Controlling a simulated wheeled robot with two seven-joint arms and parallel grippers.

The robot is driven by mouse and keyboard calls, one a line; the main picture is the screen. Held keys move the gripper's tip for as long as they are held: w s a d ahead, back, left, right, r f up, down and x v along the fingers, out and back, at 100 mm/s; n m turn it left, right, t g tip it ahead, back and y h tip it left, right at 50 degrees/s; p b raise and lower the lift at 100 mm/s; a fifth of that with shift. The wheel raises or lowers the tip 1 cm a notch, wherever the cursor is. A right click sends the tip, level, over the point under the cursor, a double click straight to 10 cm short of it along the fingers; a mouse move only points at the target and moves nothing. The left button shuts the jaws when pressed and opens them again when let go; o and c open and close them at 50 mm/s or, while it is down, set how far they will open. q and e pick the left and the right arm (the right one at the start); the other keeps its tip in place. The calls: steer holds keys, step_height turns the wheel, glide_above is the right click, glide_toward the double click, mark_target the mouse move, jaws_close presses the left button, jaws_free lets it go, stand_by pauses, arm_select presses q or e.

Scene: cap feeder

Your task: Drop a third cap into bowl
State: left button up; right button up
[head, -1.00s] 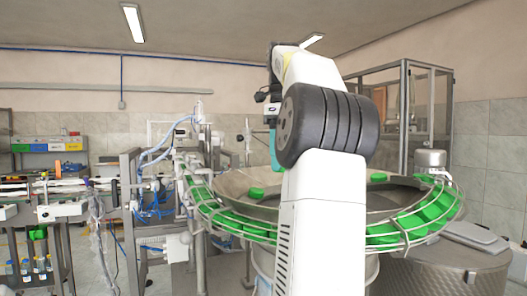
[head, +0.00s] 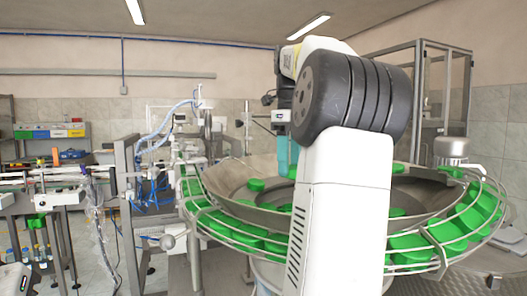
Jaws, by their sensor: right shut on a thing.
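The round metal feeder bowl (head: 225,187) stands in the middle and right of the view, partly hidden behind my right arm. A green cap (head: 257,185) lies on its sloped inner surface, just left of my right gripper. Another green cap (head: 397,212) shows in the bowl to the right of my arm. My right gripper (head: 284,168) hangs over the bowl with its teal fingers pointing down. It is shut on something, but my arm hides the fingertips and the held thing. My left gripper is not in view.
A wire-railed track (head: 222,220) filled with several green caps runs around the bowl. A steel frame with blue hoses (head: 128,190) and a conveyor line (head: 50,180) stand at left. A metal drum (head: 455,285) is at lower right, a framed cabinet (head: 440,90) behind.

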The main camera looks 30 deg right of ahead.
steer(key=shift+f, duration=0.35)
steer(key=o, duration=1.4)
steer(key=shift+r, duration=0.55)
step_height(320, 180, up, 3)
steer(key=shift+s+a+f, duration=0.15)
steer(key=s+a, duration=0.3)
steer(key=s, duration=0.1)
steer(key=s+a, duration=0.3)
steer(key=s, duration=0.1)
steer(key=s+a+r, duration=0.1)
steer(key=s+a, duration=0.3)
steer(key=shift+s+r, duration=0.1)
